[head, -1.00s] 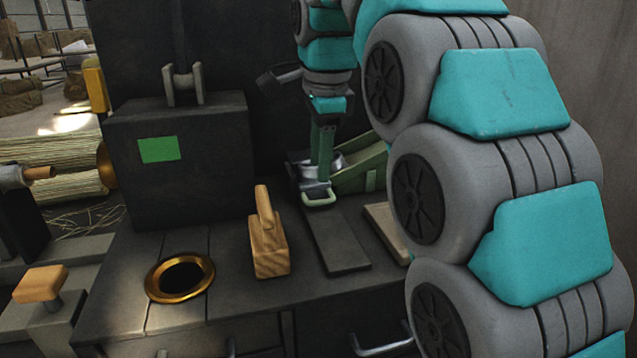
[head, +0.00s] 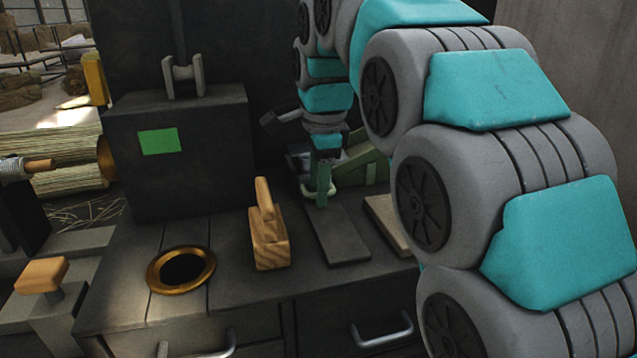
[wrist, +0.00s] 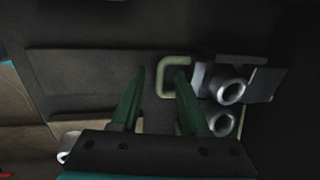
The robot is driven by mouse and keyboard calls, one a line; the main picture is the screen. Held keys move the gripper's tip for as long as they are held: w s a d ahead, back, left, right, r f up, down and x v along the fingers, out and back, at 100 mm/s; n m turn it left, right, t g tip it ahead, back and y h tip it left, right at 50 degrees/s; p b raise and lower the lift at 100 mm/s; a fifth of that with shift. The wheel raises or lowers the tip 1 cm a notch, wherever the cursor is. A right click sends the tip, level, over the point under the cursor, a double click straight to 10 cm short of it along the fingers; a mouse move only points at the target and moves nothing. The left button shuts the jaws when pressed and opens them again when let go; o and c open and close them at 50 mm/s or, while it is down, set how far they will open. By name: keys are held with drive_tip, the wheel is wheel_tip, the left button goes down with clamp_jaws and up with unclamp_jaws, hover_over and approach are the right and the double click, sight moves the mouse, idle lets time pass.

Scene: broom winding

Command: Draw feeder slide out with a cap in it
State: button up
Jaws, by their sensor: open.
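The feeder stands at the back right of the bench, with a green sloped chute (head: 372,170). The slide's pale green loop handle (wrist: 163,75) shows in the wrist view at the front of the feeder. My gripper (wrist: 160,72) is open, with one dark green finger on each side of the loop's near bar; the right finger appears to be inside the loop. In the head view my gripper (head: 321,200) points down at the handle. Two grey tube-like parts (wrist: 231,92) sit just right of the handle. I cannot make out a cap in the slide.
A flat dark strip (head: 342,242) runs toward the bench front from the feeder. A wooden block with an upright grip (head: 270,245) stands left of it, and a brass-rimmed hole (head: 152,275) is further left. A tan board (head: 387,222) lies right of the strip.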

clamp_jaws()
idle(1.3)
